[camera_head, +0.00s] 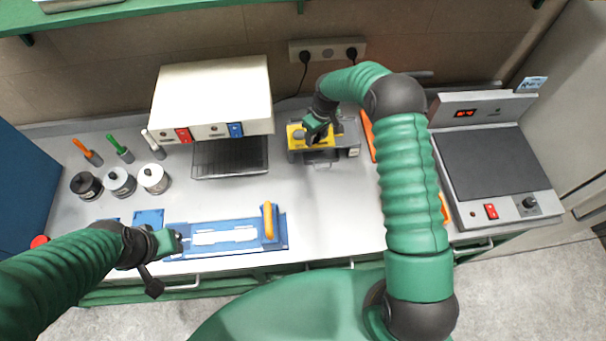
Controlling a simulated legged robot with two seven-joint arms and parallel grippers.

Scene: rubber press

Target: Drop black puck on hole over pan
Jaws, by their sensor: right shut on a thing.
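My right gripper (311,127) reaches down over the yellow plate (325,142) of the small press at the back middle. It is shut on a small dark piece (299,134), probably the black puck, close above or at the plate; I cannot tell whether they touch. The plate's hole is not clear, hidden by the gripper and the piece. A grey pan (322,158) shows below the front of the plate. My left gripper (172,242) is low at the left, by the blue board; its jaws are too small to read.
A beige oven (212,95) with a dark rack stands left of the press. Several jars, one of them white-lidded (153,178), stand far left. A blue board (215,240) with an orange handle lies in front. A hot plate (490,165) stands right.

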